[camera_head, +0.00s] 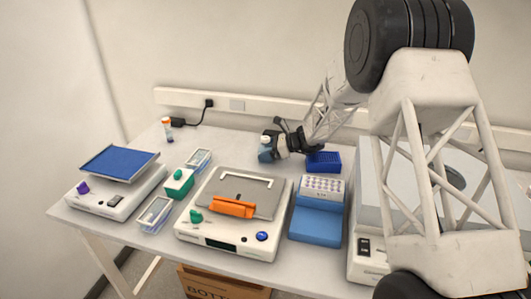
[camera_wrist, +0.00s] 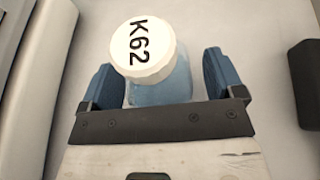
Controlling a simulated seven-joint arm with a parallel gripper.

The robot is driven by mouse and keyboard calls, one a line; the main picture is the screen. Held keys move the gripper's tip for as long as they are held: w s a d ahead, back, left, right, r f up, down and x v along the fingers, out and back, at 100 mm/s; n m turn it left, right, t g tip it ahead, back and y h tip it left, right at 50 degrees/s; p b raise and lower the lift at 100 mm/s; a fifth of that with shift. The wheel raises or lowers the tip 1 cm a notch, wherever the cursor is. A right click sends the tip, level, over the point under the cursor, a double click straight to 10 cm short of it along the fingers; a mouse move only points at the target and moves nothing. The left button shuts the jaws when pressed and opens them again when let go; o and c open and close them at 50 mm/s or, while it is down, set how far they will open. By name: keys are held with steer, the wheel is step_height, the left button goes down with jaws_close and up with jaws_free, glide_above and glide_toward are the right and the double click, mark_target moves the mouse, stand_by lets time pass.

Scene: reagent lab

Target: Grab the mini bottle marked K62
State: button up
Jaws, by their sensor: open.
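The mini bottle marked K62 (camera_wrist: 160,88) has a white cap with black "K62" lettering and a translucent blue body. In the wrist view it stands between the two blue fingers of my gripper (camera_wrist: 162,80), with gaps visible on both sides. The fingers are open around it; it sits closer to the left finger. In the head view my gripper (camera_head: 268,150) is at the back middle of the table, and the white cap (camera_head: 266,140) shows at its fingers. The bottle's base is hidden.
A blue rack (camera_head: 323,161) is right of my gripper. A blue box with a vial tray (camera_head: 320,210) and a white device with an orange part (camera_head: 232,207) stand in front. The table between is clear.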

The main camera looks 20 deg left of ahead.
mark_target(266, 137)
steer(key=shift+a, duration=0.1)
stand_by(0.5)
steer(key=c, duration=1.1)
steer(key=shift+o, duration=0.2)
steer(key=shift+r, duration=5)
